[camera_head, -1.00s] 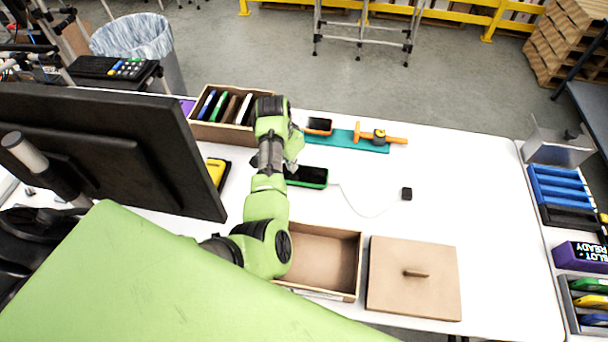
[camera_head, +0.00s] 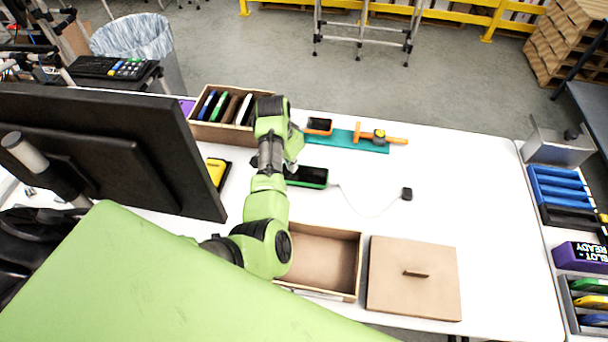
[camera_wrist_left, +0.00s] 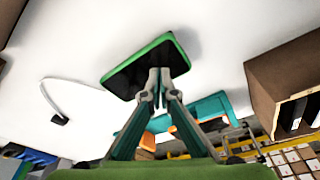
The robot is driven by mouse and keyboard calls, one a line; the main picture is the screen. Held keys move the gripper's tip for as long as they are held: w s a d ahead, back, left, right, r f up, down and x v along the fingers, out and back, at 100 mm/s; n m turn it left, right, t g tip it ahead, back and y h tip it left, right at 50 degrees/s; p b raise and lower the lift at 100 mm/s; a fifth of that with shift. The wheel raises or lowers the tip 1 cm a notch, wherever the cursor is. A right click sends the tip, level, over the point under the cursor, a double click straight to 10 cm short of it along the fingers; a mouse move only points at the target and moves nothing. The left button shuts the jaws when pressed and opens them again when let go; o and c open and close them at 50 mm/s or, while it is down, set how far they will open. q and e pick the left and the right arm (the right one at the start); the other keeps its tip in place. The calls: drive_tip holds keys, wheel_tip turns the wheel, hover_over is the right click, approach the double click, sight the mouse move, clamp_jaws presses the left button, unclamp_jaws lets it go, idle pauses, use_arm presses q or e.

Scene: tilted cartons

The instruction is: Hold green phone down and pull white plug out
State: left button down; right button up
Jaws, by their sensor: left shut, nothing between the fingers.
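The green phone (camera_head: 308,177) lies on the white table, its dark screen up and its green rim showing. A thin white cable (camera_head: 347,201) runs from its right end to a small black plug block (camera_head: 407,194) on the table. No white plug stands out clearly at the phone's end. My left gripper (camera_wrist_left: 160,75) is shut and empty, its fingertips over the phone's screen at one long edge in the left wrist view; whether they touch cannot be told. In the head view my left arm hides the phone's left end and the fingertips. My right gripper is not in view.
An open cardboard box (camera_head: 357,270) and its lid (camera_head: 412,309) lie at the near edge. A carton of phones (camera_head: 197,130) stands behind my arm. A teal board (camera_head: 345,140) with orange tools lies beyond the phone. The table right of the cable is clear.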

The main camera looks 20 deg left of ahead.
use_arm(q)
wheel_tip(320, 180, up, 2)
drive_tip(key=shift+r+p, duration=0.15)
drive_tip(key=shift+p, duration=0.5)
wheel_tip(320, 180, up, 5)
drive_tip(key=shift+f, duration=0.15)
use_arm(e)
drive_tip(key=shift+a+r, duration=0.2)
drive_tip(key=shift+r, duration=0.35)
use_arm(q)
wheel_tip(320, 180, up, 7)
hover_over(292, 174)
drive_tip(key=s, duration=0.1)
drive_tip(key=shift+s+a, duration=0.15)
drive_tip(key=shift+a, duration=0.05)
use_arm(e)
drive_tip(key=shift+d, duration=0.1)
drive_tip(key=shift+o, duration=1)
